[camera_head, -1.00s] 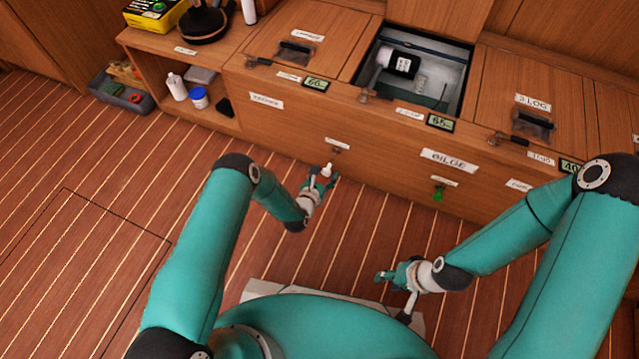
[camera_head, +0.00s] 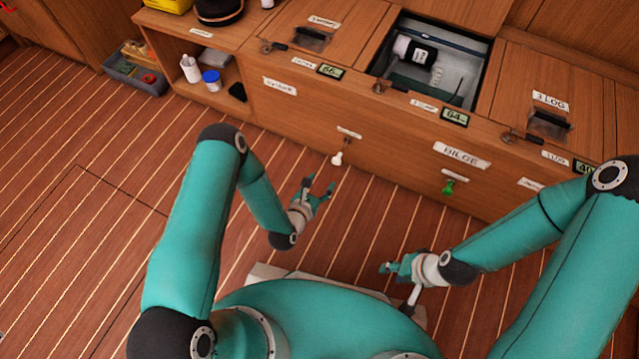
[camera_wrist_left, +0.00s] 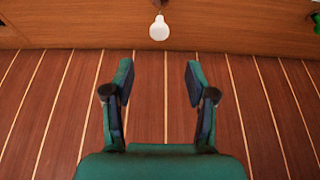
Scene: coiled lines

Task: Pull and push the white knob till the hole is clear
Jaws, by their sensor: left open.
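The white knob (camera_head: 337,158) sticks out of the front of the wooden bench, under a small label. It also shows in the left wrist view (camera_wrist_left: 159,28), top centre, with nothing around it. My left gripper (camera_head: 320,188) is open and empty, in front of the knob and apart from it. In the left wrist view its two fingers (camera_wrist_left: 159,82) are spread below the knob. My right gripper (camera_head: 388,268) is low in front of the bench; its jaw state is unclear. The open hatch (camera_head: 466,38) in the bench top holds a white and black bottle (camera_head: 414,52); its floor is partly hidden.
A green knob (camera_head: 448,187) is on the bench front to the right, below the BILGE label (camera_head: 461,155). A small display (camera_head: 454,117) by the hatch seems to read 84. A grey bin (camera_head: 137,70) stands at the left. The floor before the bench is clear.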

